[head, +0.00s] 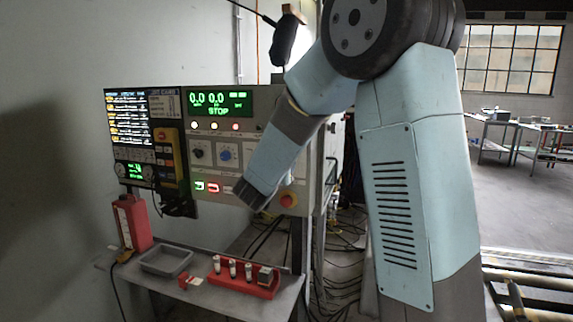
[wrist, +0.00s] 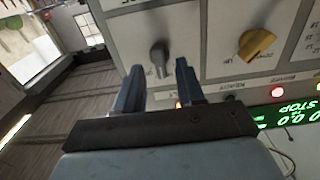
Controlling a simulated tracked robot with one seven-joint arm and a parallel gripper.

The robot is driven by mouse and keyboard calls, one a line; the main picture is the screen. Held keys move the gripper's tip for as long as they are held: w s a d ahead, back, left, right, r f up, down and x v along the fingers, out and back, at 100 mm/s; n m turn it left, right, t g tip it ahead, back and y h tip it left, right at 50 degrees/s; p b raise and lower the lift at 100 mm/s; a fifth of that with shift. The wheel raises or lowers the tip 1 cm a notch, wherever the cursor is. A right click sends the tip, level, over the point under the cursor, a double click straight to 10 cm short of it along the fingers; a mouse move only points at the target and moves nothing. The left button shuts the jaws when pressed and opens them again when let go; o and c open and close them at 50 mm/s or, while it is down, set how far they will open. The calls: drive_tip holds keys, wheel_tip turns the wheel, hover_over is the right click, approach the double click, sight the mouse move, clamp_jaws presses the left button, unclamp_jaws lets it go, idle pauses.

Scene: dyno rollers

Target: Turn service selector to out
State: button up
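The control panel (head: 255,180) stands upright against the wall, with several selector knobs. In the wrist view, where the panel text is upside down, a grey knob (wrist: 160,57) sits on a white plate and a yellow knob (wrist: 257,44) is to its right. The labels are too blurred to tell which is the service selector. My gripper (wrist: 158,72) is open and empty, its two fingers pointing toward the grey knob, which shows between the fingertips. The fingers appear apart from the knob. In the head view my gripper (head: 251,197) is in front of the panel's lower right.
A red stop button (head: 288,200) is close right of my gripper. A black knob (head: 197,152) and a blue knob (head: 225,154) are to its upper left. Below, a shelf (head: 212,296) holds a grey tray (head: 166,262) and a red holder (head: 243,278). Cables hang beneath the panel.

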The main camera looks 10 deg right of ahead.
drive_tip(key=shift+x, duration=1.3)
clamp_jaws()
